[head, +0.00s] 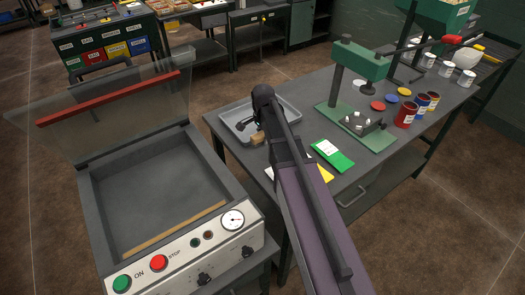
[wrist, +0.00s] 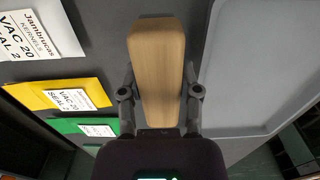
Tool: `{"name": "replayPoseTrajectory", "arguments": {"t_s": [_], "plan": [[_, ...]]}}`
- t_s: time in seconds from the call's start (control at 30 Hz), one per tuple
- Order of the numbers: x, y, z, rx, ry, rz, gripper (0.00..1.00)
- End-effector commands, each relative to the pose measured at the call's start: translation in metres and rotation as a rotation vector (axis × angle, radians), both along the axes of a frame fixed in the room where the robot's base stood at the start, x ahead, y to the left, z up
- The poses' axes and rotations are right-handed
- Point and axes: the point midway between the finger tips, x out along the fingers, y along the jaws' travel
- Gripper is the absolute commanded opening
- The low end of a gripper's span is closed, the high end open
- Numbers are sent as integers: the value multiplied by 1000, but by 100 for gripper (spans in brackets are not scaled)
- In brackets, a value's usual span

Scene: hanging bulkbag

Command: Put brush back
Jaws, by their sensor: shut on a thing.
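The brush shows as a long pale wooden block (wrist: 157,60) in the wrist view, its bristles not visible. My gripper (wrist: 160,93) has a finger on each side of it and is shut on it. In the head view the brush (head: 257,138) is a small tan piece beside my wrist, over the table near the tray's front edge. My arm hides much of the gripper there. I cannot tell whether the brush touches the table.
A shallow grey tray (head: 229,122) lies beside the brush, and its rim shows in the wrist view (wrist: 207,75). Green (head: 332,155) and yellow (head: 325,172) labelled packets lie right of my arm. A green press (head: 362,64) stands behind. An open-lidded vacuum machine (head: 150,190) is at left.

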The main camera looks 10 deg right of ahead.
Motion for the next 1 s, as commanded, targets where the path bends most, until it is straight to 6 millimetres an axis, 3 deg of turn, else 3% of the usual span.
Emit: {"name": "replayPoseTrajectory", "arguments": {"t_s": [0.13, 0.67, 1.0], "plan": [[0, 0, -11, 0, 0, 0, 6], [0, 1, -14, 0, 0, 1, 6], [0, 2, -40, 0, 0, 3, 6]]}}
